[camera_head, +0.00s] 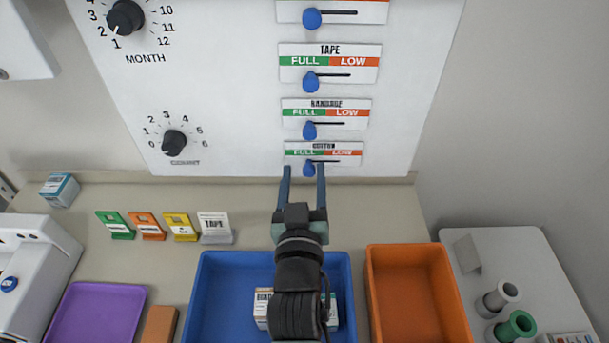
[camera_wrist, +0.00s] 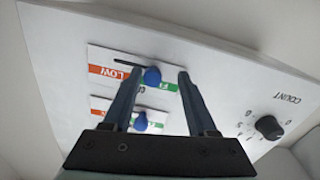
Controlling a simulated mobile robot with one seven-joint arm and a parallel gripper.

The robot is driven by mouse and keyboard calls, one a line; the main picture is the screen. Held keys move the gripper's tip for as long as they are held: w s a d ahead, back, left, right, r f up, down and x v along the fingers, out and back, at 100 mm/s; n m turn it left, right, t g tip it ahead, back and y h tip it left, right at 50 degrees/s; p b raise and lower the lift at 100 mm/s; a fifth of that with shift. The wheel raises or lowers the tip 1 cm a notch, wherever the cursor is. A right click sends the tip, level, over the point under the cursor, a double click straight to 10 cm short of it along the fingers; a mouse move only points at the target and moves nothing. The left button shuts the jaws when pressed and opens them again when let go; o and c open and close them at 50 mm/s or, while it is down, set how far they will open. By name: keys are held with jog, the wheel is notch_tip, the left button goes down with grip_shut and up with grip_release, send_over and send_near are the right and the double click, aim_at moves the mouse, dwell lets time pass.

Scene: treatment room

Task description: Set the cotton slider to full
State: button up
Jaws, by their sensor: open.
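The cotton slider is the lowest panel (camera_head: 350,159) on the white wall board, with a green FULL half on the left and an orange LOW half on the right. Its blue knob (camera_head: 309,169) stands under FULL, at the left of the black slot. My gripper (camera_head: 304,168) is open, its fingertips on either side of this knob with gaps visible. In the wrist view, which is turned over, the knob (camera_wrist: 152,76) shows between the open fingers of my gripper (camera_wrist: 156,76), on the FULL side. Whether the fingertips reach the board's depth is unclear.
The bandage slider (camera_head: 309,130) and tape slider (camera_head: 310,82) sit just above. Dials (camera_head: 174,143) are on the board's left. Below are a blue bin (camera_head: 215,270) with boxes, an orange bin (camera_head: 408,255), a purple tray (camera_head: 95,310) and several small stand-up cards (camera_head: 216,228).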

jog(key=shift+s+d, duration=0.15)
jog(key=shift+d, duration=0.1)
jog(key=s+b, duration=0.4)
jog(key=s, duration=0.8)
jog(key=shift+s+a, duration=0.35)
jog(key=shift+a, duration=0.1)
